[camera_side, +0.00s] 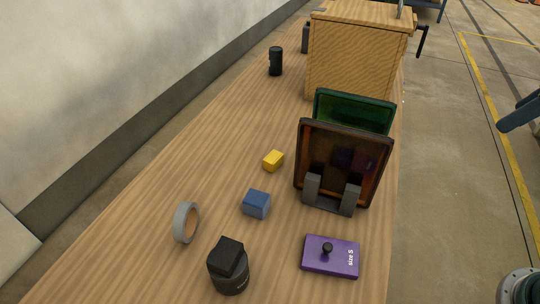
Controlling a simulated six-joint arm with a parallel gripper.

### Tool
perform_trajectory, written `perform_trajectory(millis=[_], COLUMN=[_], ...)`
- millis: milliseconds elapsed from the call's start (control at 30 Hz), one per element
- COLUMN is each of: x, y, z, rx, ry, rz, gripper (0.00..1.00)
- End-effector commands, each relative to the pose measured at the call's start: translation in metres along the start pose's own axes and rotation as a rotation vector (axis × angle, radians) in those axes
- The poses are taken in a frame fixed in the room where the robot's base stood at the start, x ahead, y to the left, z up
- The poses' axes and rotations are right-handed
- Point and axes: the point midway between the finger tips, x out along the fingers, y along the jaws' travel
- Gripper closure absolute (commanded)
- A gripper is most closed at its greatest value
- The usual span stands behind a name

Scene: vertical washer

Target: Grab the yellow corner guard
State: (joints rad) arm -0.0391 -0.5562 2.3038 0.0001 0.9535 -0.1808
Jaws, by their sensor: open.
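The yellow corner guard (273,160) is a small yellow block lying on the wooden table (215,140), near the middle of the side view. It stands apart from the things around it, with a blue block (257,204) just below it in the picture and a dark panel in a stand to its right. Nothing is touching it or covering it. My gripper is not in view.
A brown-framed dark panel (340,150) stands upright in a grey stand (331,197), with a green panel (354,107) behind. Table left of the guard is clear.

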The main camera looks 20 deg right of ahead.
Motion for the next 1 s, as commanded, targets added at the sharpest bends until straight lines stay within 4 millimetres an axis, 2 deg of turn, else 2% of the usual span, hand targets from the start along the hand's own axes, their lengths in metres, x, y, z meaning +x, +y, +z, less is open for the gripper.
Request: perform_trajectory(millis=[100, 467, 767, 1000], x=[0.001, 0.019, 0.053, 0.091], y=[0.0, -0.005, -0.018, -0.035], z=[-0.032, -0.118, -0.184, -0.23], rx=[-0.103, -0.415, -0.673, -0.88], ry=[-0.025, -0.084, -0.127, -0.156], rz=[-0.014, -0.062, -0.112, -0.159], gripper=[0.42, 0.42, 0.42, 0.42])
